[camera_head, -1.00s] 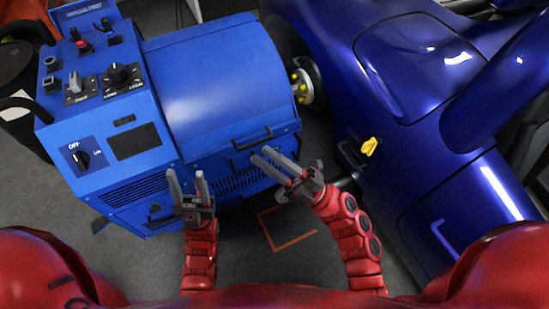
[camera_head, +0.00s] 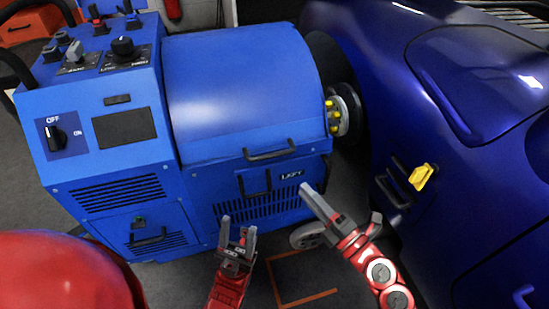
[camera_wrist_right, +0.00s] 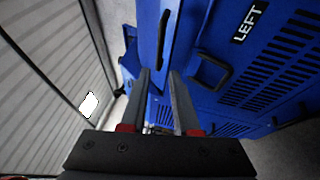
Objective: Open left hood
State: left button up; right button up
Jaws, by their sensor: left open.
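The left hood (camera_head: 240,85) is the curved blue cover on the blue dynamometer cabinet, and it is down. Its dark bar handle (camera_head: 269,151) is on the front lower edge; it also shows in the right wrist view (camera_wrist_right: 162,42). My right gripper (camera_head: 311,192) is open and empty, below and right of the hood handle in the head view. In the right wrist view its two fingers (camera_wrist_right: 161,85) are apart, pointing towards the cabinet front, with nothing between them. My left gripper (camera_head: 239,228) is open and empty, low in front of the vented panel.
Below the hood, a panel has a second handle (camera_head: 255,184) and a "LEFT" label (camera_wrist_right: 249,22). A control box (camera_head: 100,130) adjoins on the left. A wheel hub with yellow nuts (camera_head: 338,115) and a dark blue car (camera_head: 470,130) stand close on the right.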

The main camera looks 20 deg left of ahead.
aim_at(272, 155)
jog(key=b+x, duration=0.1)
jog(key=x, duration=1.3)
jog(key=shift+b, duration=0.4)
grip_shut()
dwell(0.5)
